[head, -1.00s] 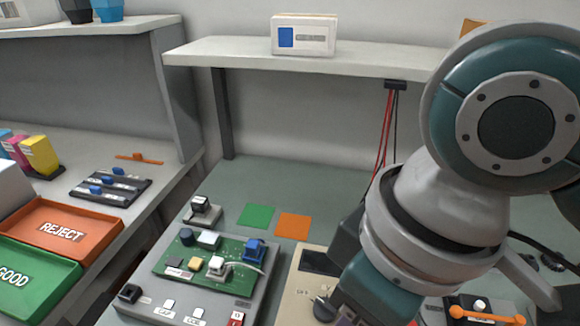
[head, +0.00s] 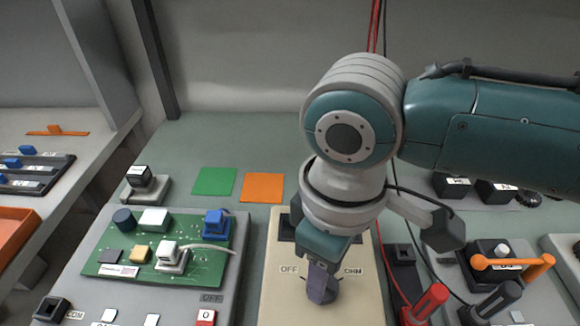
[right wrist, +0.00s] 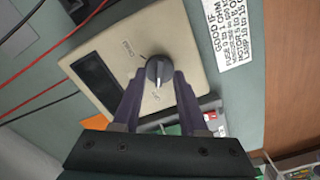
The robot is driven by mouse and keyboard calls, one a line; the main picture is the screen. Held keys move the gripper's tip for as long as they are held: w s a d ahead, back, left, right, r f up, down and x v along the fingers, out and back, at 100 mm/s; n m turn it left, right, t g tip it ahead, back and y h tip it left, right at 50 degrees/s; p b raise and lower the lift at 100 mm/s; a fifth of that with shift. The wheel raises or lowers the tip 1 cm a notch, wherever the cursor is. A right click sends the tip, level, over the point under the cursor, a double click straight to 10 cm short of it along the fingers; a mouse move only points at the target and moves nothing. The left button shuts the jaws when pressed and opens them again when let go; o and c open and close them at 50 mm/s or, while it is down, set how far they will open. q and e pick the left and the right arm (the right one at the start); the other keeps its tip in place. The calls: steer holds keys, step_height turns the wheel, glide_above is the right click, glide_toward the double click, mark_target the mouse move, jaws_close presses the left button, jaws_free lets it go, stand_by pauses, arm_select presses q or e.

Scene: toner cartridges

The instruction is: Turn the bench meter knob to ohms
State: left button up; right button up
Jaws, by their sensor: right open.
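The beige bench meter (head: 365,300) lies on the bench below my right arm. Its face carries OFF on the left and OHM on the right. The dark grey round knob (right wrist: 158,70) shows in the right wrist view; a pale line on it seems to run toward the OFF mark. In the head view the knob is mostly hidden by my fingers. My right gripper (right wrist: 159,76) is open, pointing down, one finger on each side of the knob; I cannot tell whether they touch it. The meter's dark display (right wrist: 97,82) is partly covered by my arm in the head view. My left gripper is out of view.
A green circuit board (head: 195,268) on a grey fixture stands left of the meter. Green (head: 214,181) and orange (head: 262,187) squares lie behind. Red (head: 428,300) and black (head: 495,298) probes and an orange-handled clamp (head: 500,263) are close on the right.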

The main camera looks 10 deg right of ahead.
steer(key=shift+f, duration=0.4)
jaws_close()
stand_by(0.4)
